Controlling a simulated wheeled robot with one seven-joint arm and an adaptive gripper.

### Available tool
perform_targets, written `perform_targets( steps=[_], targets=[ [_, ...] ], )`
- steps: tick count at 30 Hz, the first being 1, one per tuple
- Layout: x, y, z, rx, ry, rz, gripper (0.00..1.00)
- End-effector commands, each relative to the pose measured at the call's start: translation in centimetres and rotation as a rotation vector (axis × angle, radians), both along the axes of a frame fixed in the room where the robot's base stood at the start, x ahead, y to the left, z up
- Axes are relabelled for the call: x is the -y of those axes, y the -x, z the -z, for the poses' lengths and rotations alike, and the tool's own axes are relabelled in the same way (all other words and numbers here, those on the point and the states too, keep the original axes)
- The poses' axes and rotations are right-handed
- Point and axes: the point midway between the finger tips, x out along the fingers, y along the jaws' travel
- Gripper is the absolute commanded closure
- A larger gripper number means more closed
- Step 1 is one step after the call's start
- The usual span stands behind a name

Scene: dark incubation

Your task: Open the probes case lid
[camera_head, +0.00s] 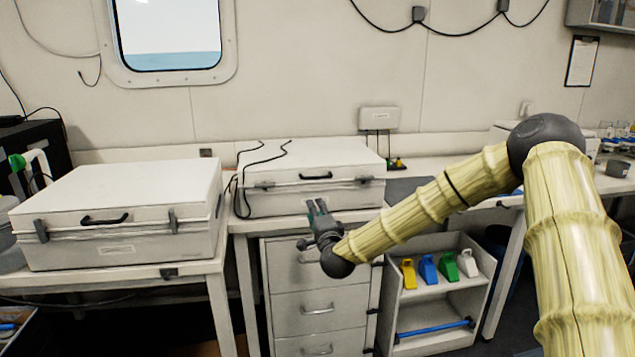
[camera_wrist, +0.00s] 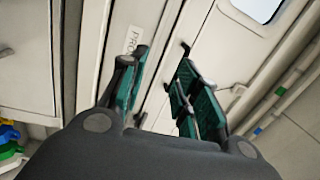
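The probes case (camera_head: 270,203) is a white box on the bench in the middle of the head view, with its lid (camera_head: 312,157) shut. It has a dark front handle (camera_head: 315,177) and a latch toward each side, the right latch (camera_head: 364,180) being clearest. In the wrist view, a partly hidden label starting "PRO" (camera_wrist: 132,38) shows on its front. My gripper (camera_head: 317,206) is in front of the case, just below the handle. In the wrist view, the green-padded fingers of my gripper (camera_wrist: 163,72) are apart with nothing visibly held. Whether they touch the case cannot be told.
A second white case (camera_head: 125,195), also shut, stands on the left bench. Drawers (camera_head: 318,308) are below the probes case. An open shelf (camera_head: 445,310) with coloured scoops is at their right. Cables (camera_head: 262,160) lie over the probes case's left side. A wall box (camera_head: 379,118) is behind it.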

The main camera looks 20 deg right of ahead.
Motion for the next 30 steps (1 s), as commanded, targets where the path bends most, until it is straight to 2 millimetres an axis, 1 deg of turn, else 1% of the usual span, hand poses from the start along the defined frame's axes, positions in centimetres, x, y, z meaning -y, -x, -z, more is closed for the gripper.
perform_targets(
  steps=[1,3,6,11,24,30],
  targets=[
    [1.2,-0.4,-1.7,0.039,-0.026,0.019,0.68],
    [2.2,-0.6,-3.1,0.076,-0.049,0.035,0.68],
    [2.9,-0.9,-4.2,0.1,-0.066,0.045,0.68],
    [3.2,-2.0,-4.6,0.103,-0.067,0.046,0.68],
    [4.7,-8.5,-5.8,0.1,-0.065,0.045,0.68],
    [5.2,-10.4,-6.1,0.1,-0.065,0.045,0.68]
  ],
)
